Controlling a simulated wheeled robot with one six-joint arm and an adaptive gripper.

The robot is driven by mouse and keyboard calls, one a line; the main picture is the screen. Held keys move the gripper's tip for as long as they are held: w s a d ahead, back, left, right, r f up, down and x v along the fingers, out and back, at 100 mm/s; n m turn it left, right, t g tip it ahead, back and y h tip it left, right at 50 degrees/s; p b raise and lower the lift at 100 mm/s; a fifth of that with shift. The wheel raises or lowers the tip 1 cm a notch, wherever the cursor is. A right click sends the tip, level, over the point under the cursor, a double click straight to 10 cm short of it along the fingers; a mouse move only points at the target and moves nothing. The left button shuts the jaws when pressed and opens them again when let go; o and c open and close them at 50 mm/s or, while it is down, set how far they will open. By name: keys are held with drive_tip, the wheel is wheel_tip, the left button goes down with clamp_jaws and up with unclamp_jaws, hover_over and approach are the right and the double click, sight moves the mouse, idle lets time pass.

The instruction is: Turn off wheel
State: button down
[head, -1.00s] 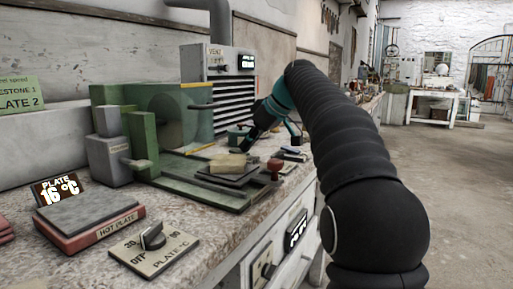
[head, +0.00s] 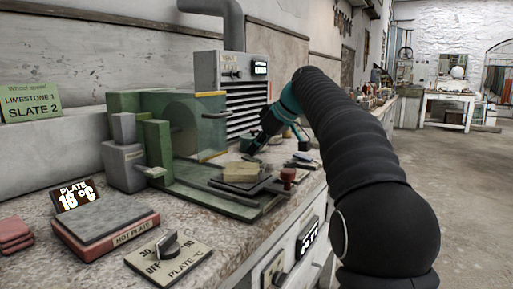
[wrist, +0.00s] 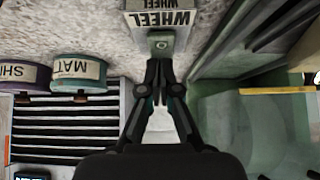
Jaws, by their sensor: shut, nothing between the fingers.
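The wheel machine (head: 155,130) is a green bench unit with a round disc (head: 183,125) behind a clear guard, in the head view. In the wrist view a light box labelled WHEEL (wrist: 160,18) sits at the top, with a green button (wrist: 161,44) marked by a pale ring below the label. My gripper (wrist: 160,62) is shut and empty, its fingertips close to the green button; I cannot tell whether they touch it. In the head view my gripper (head: 252,151) points down at the bench behind the pale block, and its tips are small there.
A pale block on a dark slab (head: 241,173) and a red-knobbed stamp (head: 288,177) stand in front of my gripper. A slatted vent unit (head: 245,68) is behind. MAT (wrist: 79,70) and SHINE (wrist: 22,76) tubs are near in the wrist view. A hot plate (head: 105,225) and dial (head: 168,246) stand at left.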

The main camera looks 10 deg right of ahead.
sight(257, 160)
drive_tip(key=shift+r, duration=0.1)
drive_tip(key=r+p, duration=0.4)
drive_tip(key=shift+s+d, duration=0.15)
drive_tip(key=shift+d, duration=0.05)
drive_tip(key=s+d+r, duration=0.5)
drive_tip(key=d, duration=0.1)
drive_tip(key=shift+s+r+p, duration=0.25)
drive_tip(key=shift+s+p, duration=0.05)
drive_tip(key=shift+d, duration=0.1)
